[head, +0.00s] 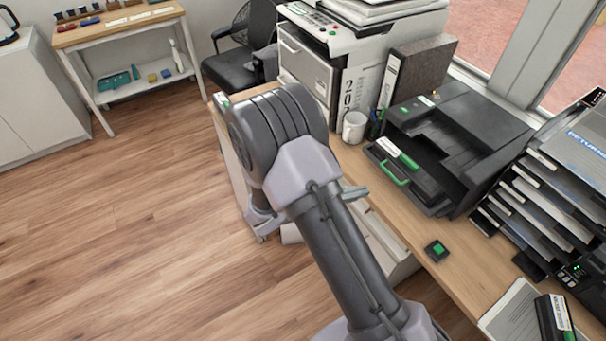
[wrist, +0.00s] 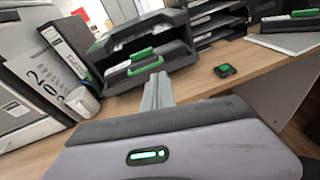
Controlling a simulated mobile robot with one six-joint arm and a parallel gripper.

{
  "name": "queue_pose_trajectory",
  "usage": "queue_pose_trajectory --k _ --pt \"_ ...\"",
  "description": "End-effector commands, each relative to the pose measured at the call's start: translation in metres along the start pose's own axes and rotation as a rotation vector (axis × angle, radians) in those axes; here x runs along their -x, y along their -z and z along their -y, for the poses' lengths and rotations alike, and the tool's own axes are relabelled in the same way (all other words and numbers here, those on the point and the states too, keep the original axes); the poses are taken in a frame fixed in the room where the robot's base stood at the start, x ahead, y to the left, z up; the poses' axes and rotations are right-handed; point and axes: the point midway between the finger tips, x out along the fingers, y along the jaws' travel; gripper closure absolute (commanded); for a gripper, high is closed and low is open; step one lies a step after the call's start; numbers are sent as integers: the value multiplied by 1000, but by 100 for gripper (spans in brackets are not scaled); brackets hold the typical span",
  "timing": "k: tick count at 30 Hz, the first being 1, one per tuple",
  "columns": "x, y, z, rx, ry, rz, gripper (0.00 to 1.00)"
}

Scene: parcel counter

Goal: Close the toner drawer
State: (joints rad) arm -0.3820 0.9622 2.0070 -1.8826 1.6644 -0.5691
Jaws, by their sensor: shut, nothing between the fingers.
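The black printer (head: 465,125) stands on the wooden counter, and also shows in the wrist view (wrist: 128,40). Its toner drawer (head: 412,181) sticks out of the front, with a green handle (head: 394,174) and a white-and-green cartridge (head: 398,152) on it. In the wrist view the drawer's green handle (wrist: 146,66) faces me, beyond my fingers. My gripper (wrist: 157,92) is shut and empty, pointing at the drawer front with a gap that I cannot measure. In the head view a light grey fingertip (head: 356,192) shows past my arm, which hides the rest of the gripper.
A white mug (head: 354,127), a pen holder (head: 377,124) and a dark binder (head: 418,70) stand left of the printer. A paper tray stack (head: 540,205) stands at its right. A small green-topped box (head: 436,250) lies in front on otherwise bare counter.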

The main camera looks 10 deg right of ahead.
Motion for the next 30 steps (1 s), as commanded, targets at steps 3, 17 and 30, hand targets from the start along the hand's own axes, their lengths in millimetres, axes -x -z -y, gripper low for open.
queue_pose_trajectory --k 3,17,30 --pt "0 30 -13 110 -102 48 100" --pt "-47 26 -22 129 -123 55 100" --pt "-98 16 -30 127 -123 55 100"
